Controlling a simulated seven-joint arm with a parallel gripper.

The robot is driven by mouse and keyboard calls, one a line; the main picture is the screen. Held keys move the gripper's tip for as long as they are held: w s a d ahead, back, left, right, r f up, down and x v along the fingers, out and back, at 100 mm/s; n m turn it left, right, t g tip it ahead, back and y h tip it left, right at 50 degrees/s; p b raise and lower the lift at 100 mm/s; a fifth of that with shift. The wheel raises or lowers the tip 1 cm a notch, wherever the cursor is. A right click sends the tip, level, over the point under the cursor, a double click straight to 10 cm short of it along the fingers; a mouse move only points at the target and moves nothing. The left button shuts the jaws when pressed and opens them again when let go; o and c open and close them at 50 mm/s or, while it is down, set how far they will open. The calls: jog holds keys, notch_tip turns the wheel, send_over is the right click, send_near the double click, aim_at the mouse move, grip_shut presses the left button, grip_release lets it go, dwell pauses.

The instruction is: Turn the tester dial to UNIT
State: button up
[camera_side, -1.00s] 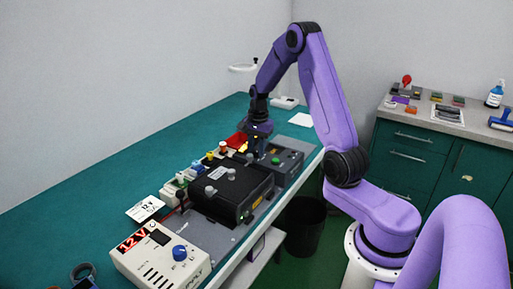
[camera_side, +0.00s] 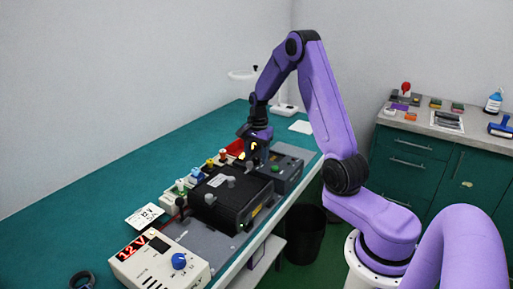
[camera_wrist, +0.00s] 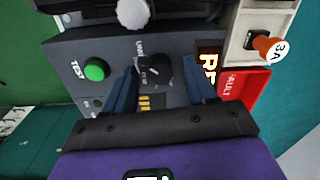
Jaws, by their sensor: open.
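The tester (camera_side: 286,171) is a dark grey box at the far end of the rack row, below my gripper. Its black dial (camera_wrist: 157,72) shows in the wrist view, with lettering beside it that seems to include UNIT; I cannot tell its exact setting. My gripper (camera_wrist: 163,84) is open, with one blue finger on each side of the dial. I cannot tell whether either finger touches it. In the side view my gripper (camera_side: 252,160) is low over the tester, and the dial is hidden there.
A green TEST button (camera_wrist: 96,69), an orange-lit display (camera_wrist: 208,68) and a red FAULT tray (camera_wrist: 243,86) lie around the dial. An orange 3A fuse cap (camera_wrist: 267,47) stands at right. A black unit (camera_side: 232,199) with grey knobs sits next to the tester. A 12 V supply (camera_side: 160,265) stands in front.

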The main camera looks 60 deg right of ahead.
aim_at(258, 158)
notch_tip(258, 158, up, 17)
jog(key=shift+s+r, duration=0.2)
jog(key=shift+s, duration=0.2)
dwell(0.5)
jog(key=s+a+f+n, duration=0.1)
jog(key=s+a+n, duration=0.2)
jog(key=a+n, duration=0.55)
jog(key=s+a+f+n, duration=0.1)
jog(key=s+a+n, duration=0.35)
jog(key=a, duration=0.75)
jog(key=s+a+f+n, duration=0.2)
jog(key=s+a+n, duration=0.1)
jog(key=s+n, duration=0.5)
jog(key=s+a+f+n, duration=0.3)
jog(key=s+n, duration=0.5)
jog(key=s, duration=0.5)
jog(key=shift+s+f, duration=0.15)
jog(key=shift+s, duration=0.2)
